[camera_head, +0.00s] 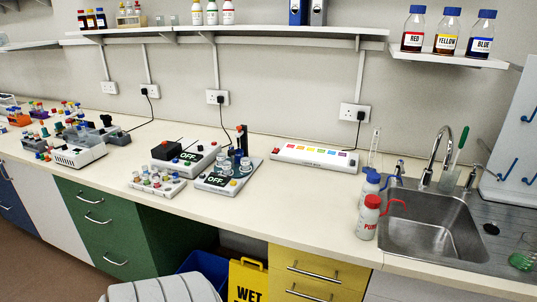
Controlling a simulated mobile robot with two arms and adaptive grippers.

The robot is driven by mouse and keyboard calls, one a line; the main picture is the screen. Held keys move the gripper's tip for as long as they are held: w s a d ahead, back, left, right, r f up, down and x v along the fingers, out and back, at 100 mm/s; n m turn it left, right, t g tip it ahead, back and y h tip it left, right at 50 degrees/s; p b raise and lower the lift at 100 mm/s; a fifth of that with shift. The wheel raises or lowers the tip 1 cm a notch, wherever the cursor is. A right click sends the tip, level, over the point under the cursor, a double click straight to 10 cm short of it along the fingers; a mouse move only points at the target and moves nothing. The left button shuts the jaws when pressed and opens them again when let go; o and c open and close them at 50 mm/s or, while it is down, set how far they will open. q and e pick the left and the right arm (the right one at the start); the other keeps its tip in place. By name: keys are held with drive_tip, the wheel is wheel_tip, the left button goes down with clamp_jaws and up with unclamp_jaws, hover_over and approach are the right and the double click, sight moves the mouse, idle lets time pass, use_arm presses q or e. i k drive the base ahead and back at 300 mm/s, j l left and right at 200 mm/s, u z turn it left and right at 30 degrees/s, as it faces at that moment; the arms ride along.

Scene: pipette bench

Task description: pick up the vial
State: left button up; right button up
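No gripper of mine shows in the head view. Several small vials with coloured caps stand in a low white rack (157,186) on the bench, left of the middle. More small coloured-cap items stand in holders at the far left of the bench. They are too small to tell apart, and I cannot tell which vial is meant. A grey-white device (232,183) with an OFF display, right of the rack, carries clear glass vessels. Nothing is seen held.
Behind the rack stands another device with an OFF display (190,157). A long white strip with coloured squares (315,157) lies right of it. Wash bottles (369,217) stand by the sink (430,225). The bench front between the devices and bottles is clear. Shelves hang above.

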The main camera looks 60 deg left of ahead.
sight(135, 175)
drive_tip(key=u, duration=2.9)
